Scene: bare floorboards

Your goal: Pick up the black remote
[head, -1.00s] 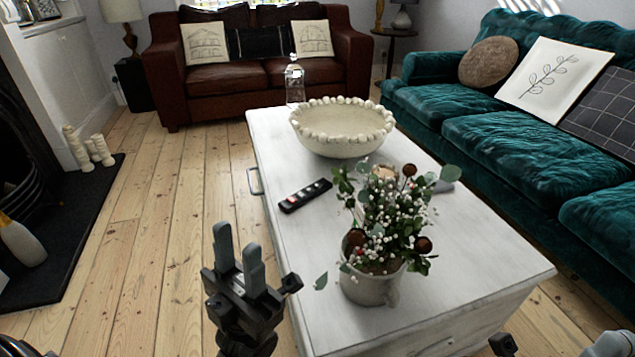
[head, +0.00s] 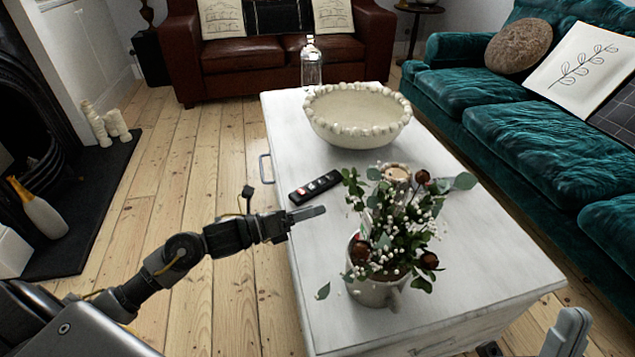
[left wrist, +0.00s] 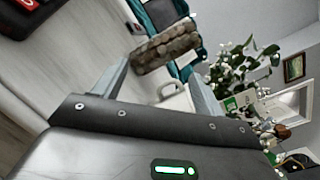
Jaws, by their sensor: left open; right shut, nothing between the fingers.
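The black remote (head: 315,187) lies on the white table top near its left edge, with pale and red buttons. A black corner with red at the upper left of the left wrist view (left wrist: 25,12) looks like part of it. My left gripper (head: 307,213) is over the table's left edge, just in front of the remote in the head view and apart from it. Its fingers (left wrist: 160,85) are open and empty in the left wrist view. My right gripper (head: 572,328) shows partly at the lower right of the head view, shut and empty, away from the remote.
A potted plant (head: 377,290) with flowers stands on the table (head: 470,255), right of my left gripper. A beaded bowl (head: 357,132) and a glass bottle (head: 311,65) stand behind the remote. A teal sofa (head: 520,120) is at the right. Floorboards (head: 190,160) at the left are clear.

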